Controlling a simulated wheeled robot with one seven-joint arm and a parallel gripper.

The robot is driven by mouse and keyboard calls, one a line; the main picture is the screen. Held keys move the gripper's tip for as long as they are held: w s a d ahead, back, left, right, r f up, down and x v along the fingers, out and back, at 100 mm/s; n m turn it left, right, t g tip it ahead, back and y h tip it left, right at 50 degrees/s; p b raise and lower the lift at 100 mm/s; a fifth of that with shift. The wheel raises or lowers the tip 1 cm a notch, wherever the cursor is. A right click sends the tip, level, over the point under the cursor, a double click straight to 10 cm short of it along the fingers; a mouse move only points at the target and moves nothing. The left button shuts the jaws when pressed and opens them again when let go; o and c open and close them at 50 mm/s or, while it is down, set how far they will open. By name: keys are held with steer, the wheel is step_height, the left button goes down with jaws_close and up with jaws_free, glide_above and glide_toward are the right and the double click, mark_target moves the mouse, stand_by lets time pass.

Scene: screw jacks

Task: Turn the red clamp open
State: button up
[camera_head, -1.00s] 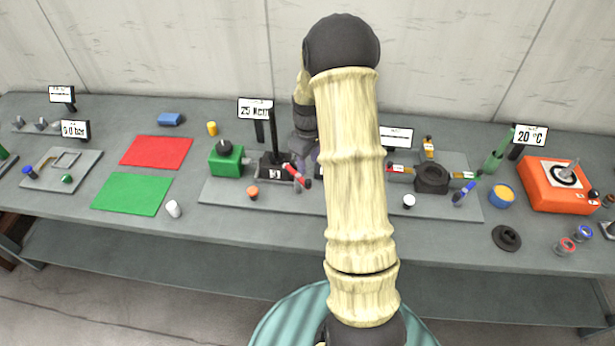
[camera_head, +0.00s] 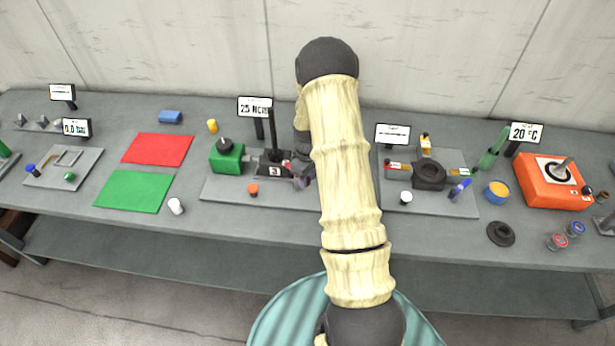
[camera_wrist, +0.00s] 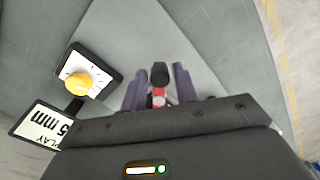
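The red clamp (camera_wrist: 158,93) shows in the wrist view as a small red part with a black rounded end, between my two purple-grey fingers. My gripper (camera_wrist: 159,80) is open around it, with a visible gap on each side. In the head view my arm and gripper hide most of the clamp, beside the black block marked 3 (camera_head: 274,171) on the middle grey plate (camera_head: 225,190). Whether a finger touches the clamp I cannot tell.
A green block with a black knob (camera_head: 227,160) stands left of the black block. An orange-topped knob (camera_head: 252,188) is in front. Red (camera_head: 157,149) and green (camera_head: 133,191) mats lie further left.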

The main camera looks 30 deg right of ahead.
jaws_close()
steer(key=shift+w+a+m, duration=0.1)
steer(key=shift+a+m, duration=0.1)
steer(key=shift+m, duration=0.1)
steer(key=w+a+m+b, duration=0.4)
steer(key=a+m, duration=0.2)
steer(key=m, duration=1.1)
steer(key=shift+w+b, duration=0.15)
steer(key=shift+b, duration=0.2)
steer(key=shift+m, duration=0.3)
steer(key=shift+o, duration=1.9)
jaws_free()
